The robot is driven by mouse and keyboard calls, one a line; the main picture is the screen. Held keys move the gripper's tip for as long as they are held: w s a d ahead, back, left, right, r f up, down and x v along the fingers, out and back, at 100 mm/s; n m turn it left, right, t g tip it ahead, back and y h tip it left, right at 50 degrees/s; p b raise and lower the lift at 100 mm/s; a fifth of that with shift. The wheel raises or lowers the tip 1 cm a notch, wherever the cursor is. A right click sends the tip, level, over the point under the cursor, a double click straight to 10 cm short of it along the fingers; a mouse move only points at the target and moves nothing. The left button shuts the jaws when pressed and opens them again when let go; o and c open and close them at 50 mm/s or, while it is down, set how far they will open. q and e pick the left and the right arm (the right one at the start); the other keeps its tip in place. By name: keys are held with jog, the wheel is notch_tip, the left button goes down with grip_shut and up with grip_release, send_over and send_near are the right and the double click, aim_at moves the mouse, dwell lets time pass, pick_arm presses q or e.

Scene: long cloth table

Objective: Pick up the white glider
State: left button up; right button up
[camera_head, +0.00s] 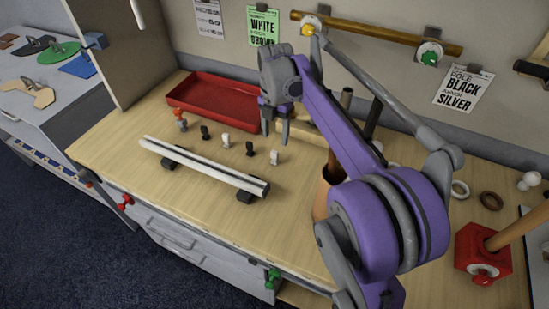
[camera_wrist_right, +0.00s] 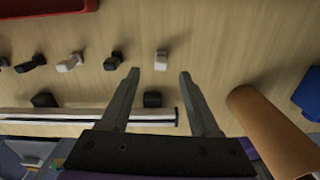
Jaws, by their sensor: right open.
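Two white gliders stand on the table in a row with black ones. The rightmost white glider (camera_head: 274,157) shows just below my right gripper (camera_head: 276,138) in the head view. In the right wrist view this white glider (camera_wrist_right: 160,60) appears between the fingertips of my open right gripper (camera_wrist_right: 159,72), with nothing held. The other white glider (camera_head: 225,140) stands further left between two black gliders, and also shows in the wrist view (camera_wrist_right: 69,62). The fingers point down; their exact height above the table is hard to tell. My left gripper is not in view.
A white rail (camera_head: 205,165) lies on black blocks in front of the row. A red tray (camera_head: 215,101) is behind it. Black gliders (camera_head: 249,148) stand close beside the white ones. A brown cylindrical holder (camera_head: 323,196) stands to the right, partly behind my arm.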

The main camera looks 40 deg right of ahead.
aim_at(275, 152)
jog(key=f, duration=0.7)
jog(key=shift+s+a+f, duration=0.15)
jog(key=shift+s+a, duration=0.05)
jog(key=shift+a, duration=0.1)
grip_shut()
